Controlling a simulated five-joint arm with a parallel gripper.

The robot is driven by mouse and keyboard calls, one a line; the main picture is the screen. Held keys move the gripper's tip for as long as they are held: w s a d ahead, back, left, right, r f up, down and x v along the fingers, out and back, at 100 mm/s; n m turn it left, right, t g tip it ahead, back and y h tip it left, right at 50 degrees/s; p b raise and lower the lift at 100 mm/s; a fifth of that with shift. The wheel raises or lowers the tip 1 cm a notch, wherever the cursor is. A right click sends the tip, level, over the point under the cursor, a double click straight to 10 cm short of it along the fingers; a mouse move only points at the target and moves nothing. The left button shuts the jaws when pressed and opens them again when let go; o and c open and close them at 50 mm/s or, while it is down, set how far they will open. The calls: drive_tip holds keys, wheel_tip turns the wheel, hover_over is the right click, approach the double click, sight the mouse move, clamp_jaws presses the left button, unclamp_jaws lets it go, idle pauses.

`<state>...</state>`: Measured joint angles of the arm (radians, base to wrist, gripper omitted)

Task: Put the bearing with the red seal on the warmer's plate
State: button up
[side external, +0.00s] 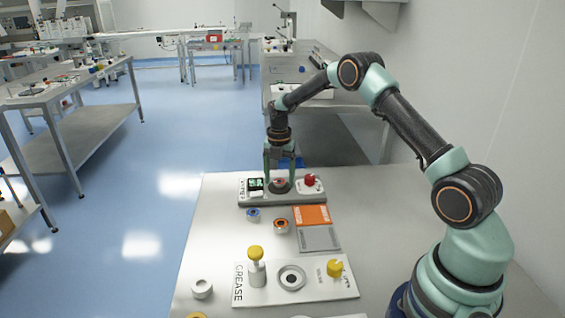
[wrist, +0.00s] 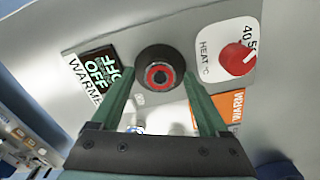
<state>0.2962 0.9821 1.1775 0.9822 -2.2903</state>
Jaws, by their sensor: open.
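The bearing with the red seal (wrist: 160,77) sits on the warmer's dark round plate (wrist: 157,54), its red ring facing up. In the side view the plate (side external: 280,188) is on the grey warmer base (side external: 262,200). My gripper (side external: 279,178) is open over the plate, its fingers on either side. In the wrist view the fingers of my gripper (wrist: 160,90) are spread wide, apart from the bearing.
A blue-sealed bearing (side external: 253,214) and an orange-sealed bearing (side external: 281,226) lie in front of the warmer. An orange card (side external: 313,215) and a grey card (side external: 319,239) lie to the right. A grease board (side external: 325,283) with a yellow-capped bottle (side external: 256,265) stands nearer.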

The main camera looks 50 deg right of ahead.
sight(279, 181)
drive_tip(key=shift+r, duration=0.15)
drive_tip(key=s+a+r+m+t, duration=0.1)
drive_tip(key=s+a+r+m, duration=0.15)
drive_tip(key=r, duration=0.75)
drive_tip(key=s+a+r+m, duration=0.1)
drive_tip(key=a+r+m, duration=0.15)
drive_tip(key=r, duration=0.65)
drive_tip(key=s+a+r+m+t, duration=0.1)
drive_tip(key=s+a+m+t, duration=0.1)
drive_tip(key=s+a+m, duration=0.3)
drive_tip(key=s+a+r+m+t, duration=0.2)
drive_tip(key=s+a+m, duration=0.3)
drive_tip(key=s+m, duration=0.7)
drive_tip(key=shift+s+a+m+t, duration=0.3)
drive_tip(key=shift+s+m, duration=0.1)
drive_tip(key=shift+s, duration=0.55)
drive_tip(key=shift+r, duration=0.1)
